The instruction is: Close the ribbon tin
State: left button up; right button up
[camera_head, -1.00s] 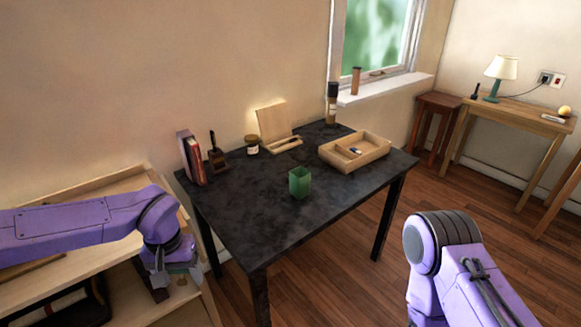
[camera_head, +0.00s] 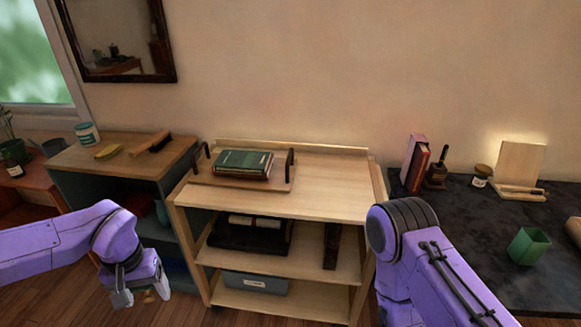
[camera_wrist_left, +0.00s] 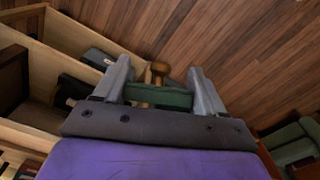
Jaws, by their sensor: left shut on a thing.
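My left gripper (camera_head: 136,298) hangs low at the left of the head view, in front of the cart. In the left wrist view its fingers (camera_wrist_left: 160,88) are shut on a green lid-like piece (camera_wrist_left: 172,98) with a brass-coloured knob.
A pale wooden cart (camera_head: 330,190) stands in the middle, with a tray of green books (camera_head: 243,163) on top and a grey box (camera_head: 255,282) below. A blue-grey cabinet (camera_head: 120,158) holds a brush (camera_head: 150,143).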

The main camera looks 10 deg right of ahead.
aim_at(529, 245)
jog(key=u, duration=1.4)
jog(key=k, duration=1.4)
jog(key=z, duration=1.65)
